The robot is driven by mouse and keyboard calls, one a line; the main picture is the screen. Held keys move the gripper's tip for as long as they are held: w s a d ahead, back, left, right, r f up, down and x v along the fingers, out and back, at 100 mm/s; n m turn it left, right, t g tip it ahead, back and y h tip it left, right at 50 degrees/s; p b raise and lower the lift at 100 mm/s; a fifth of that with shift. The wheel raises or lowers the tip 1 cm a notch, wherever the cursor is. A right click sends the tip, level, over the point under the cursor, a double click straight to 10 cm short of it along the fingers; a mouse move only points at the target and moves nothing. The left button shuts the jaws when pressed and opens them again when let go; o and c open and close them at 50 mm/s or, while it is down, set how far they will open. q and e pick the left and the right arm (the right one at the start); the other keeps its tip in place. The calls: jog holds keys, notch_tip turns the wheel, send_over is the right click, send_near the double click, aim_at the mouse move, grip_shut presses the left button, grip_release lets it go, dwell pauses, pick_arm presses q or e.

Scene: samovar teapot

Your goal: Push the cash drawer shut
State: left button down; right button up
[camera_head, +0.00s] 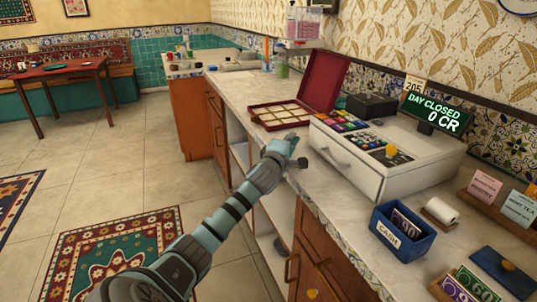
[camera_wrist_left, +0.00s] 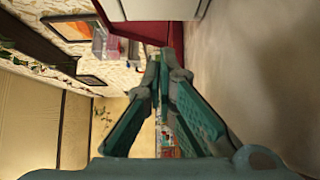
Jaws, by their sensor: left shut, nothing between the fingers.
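The white cash register (camera_head: 400,165) stands on the counter, with coloured keys on top and a display reading "DAY CLOSED 0 CR". Its cash drawer (camera_head: 345,170) is the white front with a handle, facing the aisle. I cannot tell how far the drawer stands out from the body. My left gripper (camera_head: 297,158) is shut and empty, over the counter edge just left of the drawer front and apparently apart from it. It also shows in the left wrist view (camera_wrist_left: 165,62), fingers together, with a pale panel beyond. My right gripper is not in view.
An open red box (camera_head: 325,80) with a compartment tray stands behind the gripper. A blue cash box (camera_head: 402,232) and a paper roll (camera_head: 440,211) sit right of the register. Wooden cabinets (camera_head: 318,262) lie below the counter. Bare marble (camera_head: 330,200) lies before the drawer.

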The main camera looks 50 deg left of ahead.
pick_arm(q)
jog(key=shift+s+d, duration=0.1)
jog(key=shift+s, duration=0.25)
jog(key=shift+s+d, duration=0.2)
jog(key=shift+d, duration=0.05)
jog(key=v, duration=0.8)
jog(key=shift+s+p, duration=0.35)
jog(key=shift+s, duration=0.05)
